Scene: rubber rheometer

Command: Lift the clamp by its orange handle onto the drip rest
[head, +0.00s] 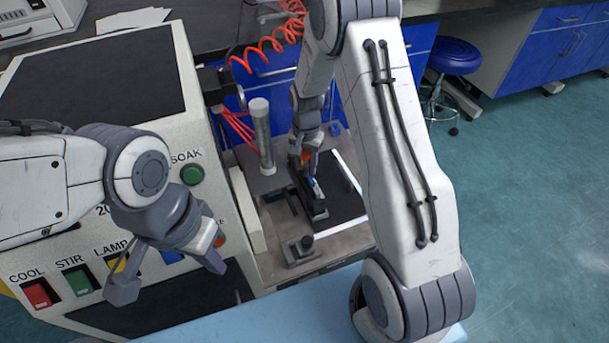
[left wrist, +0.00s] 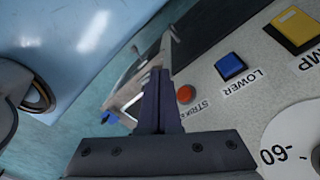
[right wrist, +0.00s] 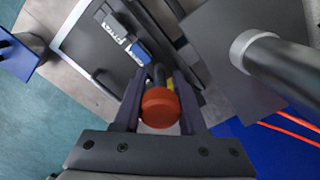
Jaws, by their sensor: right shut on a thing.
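The orange handle (head: 306,157) is small in the head view, at the tip of my right arm. In the right wrist view its round orange end (right wrist: 160,107) sits between the fingers of my right gripper (right wrist: 158,112), which is shut on it. The dark clamp (head: 317,204) lies beyond the handle, over a black panel, with a blue and white part (right wrist: 140,50). I cannot tell whether the clamp touches what is below it. I cannot tell which part is the drip rest. My left gripper (left wrist: 157,100) is shut and empty, in front of the machine's button panel.
An upright grey cylinder (head: 261,137) stands beside the right gripper. A small block with a post (head: 298,249) is on the near side of the metal platform. The machine (head: 130,190) fills the left. Red coiled hose (head: 268,57) hangs behind.

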